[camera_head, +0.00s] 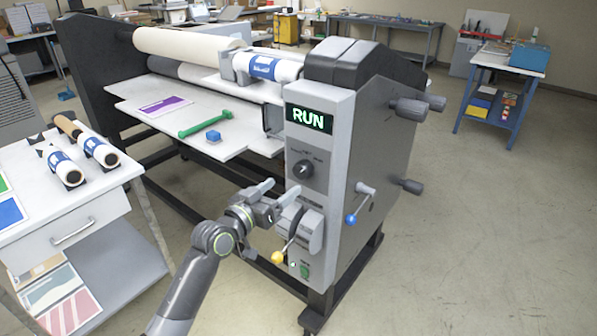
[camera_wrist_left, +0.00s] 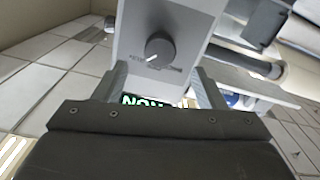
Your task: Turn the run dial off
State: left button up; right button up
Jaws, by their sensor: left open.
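The run dial (camera_head: 303,169) is a round black knob on the grey front panel of the laminator (camera_head: 330,165), below a lit green RUN display (camera_head: 309,119). My left gripper (camera_head: 278,190) is open and empty, just left of and below the dial, apart from it. In the left wrist view the picture is upside down. There the dial (camera_wrist_left: 160,48) shows beyond and between the open fingers of the left gripper (camera_wrist_left: 162,82). Its pale pointer mark aims lower left, towards small printed labels. Part of the RUN display (camera_wrist_left: 145,101) shows above the gripper body. My right gripper is not in view.
A yellow-knobbed lever (camera_head: 277,257) sits below my left gripper, and a blue-knobbed crank (camera_head: 351,219) on the machine's side. A white cart (camera_head: 75,215) stands left.

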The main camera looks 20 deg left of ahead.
aim_at(300, 174)
pick_arm(q)
jog(key=p+x, duration=0.1)
jog(key=x, duration=0.7)
jog(key=shift+f, duration=0.1)
jog(key=c, duration=1)
jog(key=shift+n, duration=0.4)
jog(key=n+p, duration=0.1)
jog(key=n, duration=0.2)
jog(key=shift+n+p, duration=0.3)
jog(key=shift+n, duration=0.1)
jog(key=n+p, duration=0.1)
jog(key=n, duration=0.3)
jog(key=shift+d, duration=0.1)
